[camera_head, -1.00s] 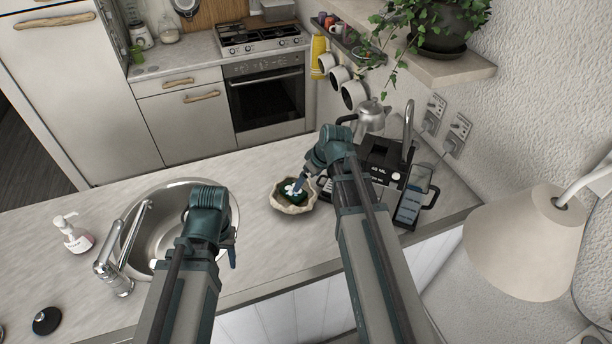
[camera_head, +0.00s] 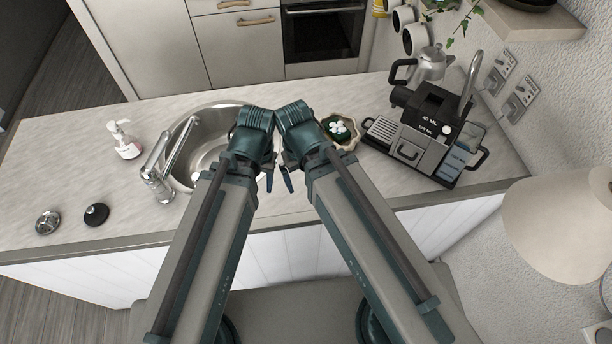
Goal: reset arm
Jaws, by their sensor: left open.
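My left arm comes in from the left, and my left gripper (camera_head: 269,181) points down near the front edge of the counter, just right of the sink. It is open, with nothing seen in it. My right arm comes in from the right, and my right gripper (camera_head: 287,182) hangs close beside the left one. Its wrist hides most of its jaws, so its opening cannot be told. The two wrists are side by side, touching or nearly so.
A scalloped bowl (camera_head: 352,144) with a dark green, white-marked item (camera_head: 338,129) sits right of my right wrist. A black coffee machine (camera_head: 423,130) stands further right. The sink (camera_head: 205,160), faucet (camera_head: 157,178) and soap bottle (camera_head: 126,142) are left. Counter between sink and soap bottle is clear.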

